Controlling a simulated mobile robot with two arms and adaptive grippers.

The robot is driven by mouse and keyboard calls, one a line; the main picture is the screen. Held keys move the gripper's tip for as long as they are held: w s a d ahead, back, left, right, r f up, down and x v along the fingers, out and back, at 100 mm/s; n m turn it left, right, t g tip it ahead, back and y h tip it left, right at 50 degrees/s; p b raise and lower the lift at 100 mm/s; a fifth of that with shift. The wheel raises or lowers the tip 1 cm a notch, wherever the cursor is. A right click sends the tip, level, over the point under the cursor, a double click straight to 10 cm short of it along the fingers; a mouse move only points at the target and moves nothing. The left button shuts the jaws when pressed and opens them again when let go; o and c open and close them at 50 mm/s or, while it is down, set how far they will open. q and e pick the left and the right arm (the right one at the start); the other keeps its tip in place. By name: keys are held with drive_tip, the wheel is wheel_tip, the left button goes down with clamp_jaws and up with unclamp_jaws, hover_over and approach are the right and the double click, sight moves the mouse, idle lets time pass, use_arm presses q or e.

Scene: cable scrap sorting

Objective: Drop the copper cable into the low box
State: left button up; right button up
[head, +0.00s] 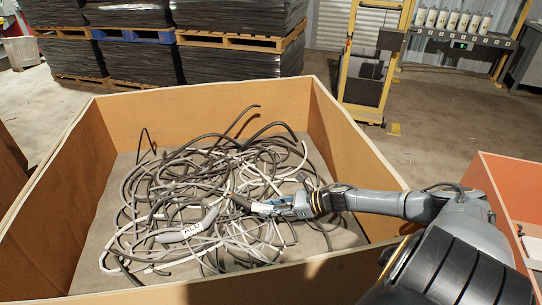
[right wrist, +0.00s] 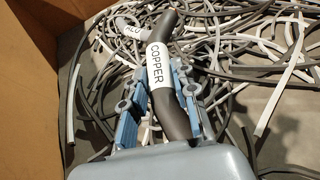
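The copper cable (right wrist: 172,112) is a thick dark grey piece with a white COPPER label in the right wrist view. In the head view its dark end (head: 240,201) shows at my right gripper (head: 283,207). The blue fingers of my right gripper (right wrist: 160,75) lie close against both sides of the cable, which runs back between them towards the palm. The gripper is over the cable heap in the large brown box. An orange-walled box (head: 507,178) stands at the right edge; I cannot tell whether it is the low box. My left gripper is not in view.
The large brown box (head: 90,150) holds many tangled grey and white cables and a thick grey piece labelled ALU (head: 190,229), also in the right wrist view (right wrist: 130,28). Its walls surround the heap. Stacked pallets and a yellow frame (head: 347,60) stand behind.

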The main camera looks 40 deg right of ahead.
drive_tip(key=o, duration=0.4)
drive_tip(key=shift+c, duration=0.2)
drive_tip(key=shift+r, duration=0.1)
drive_tip(key=shift+r+p, duration=0.85)
drive_tip(key=shift+r, duration=0.1)
drive_tip(key=v, duration=0.5)
drive_tip(key=shift+s+d+f, duration=0.25)
drive_tip(key=shift+s, duration=0.15)
drive_tip(key=shift+p+v, duration=0.3)
drive_tip(key=shift+v, duration=0.45)
drive_tip(key=shift+r, duration=0.1)
